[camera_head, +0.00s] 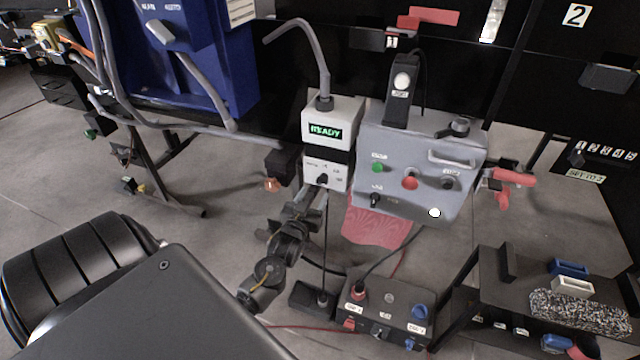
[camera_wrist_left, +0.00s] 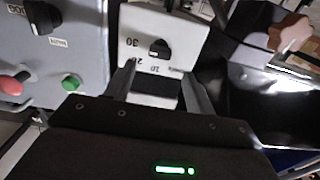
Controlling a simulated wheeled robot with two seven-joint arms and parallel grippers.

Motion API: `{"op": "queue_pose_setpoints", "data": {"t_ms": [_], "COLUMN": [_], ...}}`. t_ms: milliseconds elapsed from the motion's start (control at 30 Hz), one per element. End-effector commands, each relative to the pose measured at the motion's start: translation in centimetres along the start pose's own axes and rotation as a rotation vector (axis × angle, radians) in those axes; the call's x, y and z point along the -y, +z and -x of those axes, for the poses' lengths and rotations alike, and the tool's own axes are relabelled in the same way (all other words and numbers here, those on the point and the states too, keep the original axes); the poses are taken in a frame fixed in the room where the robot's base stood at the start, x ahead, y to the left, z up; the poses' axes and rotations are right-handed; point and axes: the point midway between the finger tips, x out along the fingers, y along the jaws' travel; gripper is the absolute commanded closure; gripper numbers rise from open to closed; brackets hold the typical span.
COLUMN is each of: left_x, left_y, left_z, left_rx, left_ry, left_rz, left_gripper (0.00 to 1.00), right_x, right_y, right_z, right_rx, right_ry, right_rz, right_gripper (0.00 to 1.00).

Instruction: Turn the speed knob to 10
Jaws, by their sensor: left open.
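The speed knob (camera_head: 322,179) is a small black knob on the white lower face of a box (camera_head: 341,178), under a green READY display (camera_head: 325,132). In the left wrist view the knob (camera_wrist_left: 159,48) shows upside down, with 30, 20 and 10 printed around it; its exact setting is too small to read. My left gripper (camera_head: 303,203) is just below and in front of the knob in the head view. In the left wrist view its two fingers (camera_wrist_left: 158,82) are open and empty, pointing at the panel, apart from the knob. My right gripper is out of view.
A grey control box (camera_head: 420,165) with a green button (camera_head: 377,168), a red button (camera_head: 410,181) and black knobs stands close on the right. A grey cable (camera_head: 310,50) rises from the white box. A black socket box (camera_head: 385,310) lies below.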

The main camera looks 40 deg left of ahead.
Motion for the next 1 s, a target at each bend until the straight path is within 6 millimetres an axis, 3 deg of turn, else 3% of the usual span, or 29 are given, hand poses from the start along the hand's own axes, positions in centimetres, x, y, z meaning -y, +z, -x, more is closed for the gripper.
{"op": "queue_pose_setpoints", "data": {"t_ms": [100,300,500,767,1000], "left_x": [0.0,0.0,-0.1,0.0,0.0], "left_y": [-0.1,0.0,0.0,0.1,0.1], "left_z": [-2.4,-5.2,-6.3,-6.4,-6.4], "left_rx": [-0.001,-0.001,0.001,0.001,0.001], "left_ry": [0.000,0.001,0.001,0.001,0.001], "left_rz": [-0.001,0.000,0.000,0.000,0.000], "left_gripper": [0.45,0.45,0.45,0.45,0.77], "right_x": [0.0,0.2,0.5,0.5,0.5], "right_y": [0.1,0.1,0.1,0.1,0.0], "right_z": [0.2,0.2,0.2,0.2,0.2], "right_rx": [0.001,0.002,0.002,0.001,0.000], "right_ry": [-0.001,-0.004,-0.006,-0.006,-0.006], "right_rz": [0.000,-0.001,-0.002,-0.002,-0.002], "right_gripper": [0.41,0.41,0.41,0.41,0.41]}}
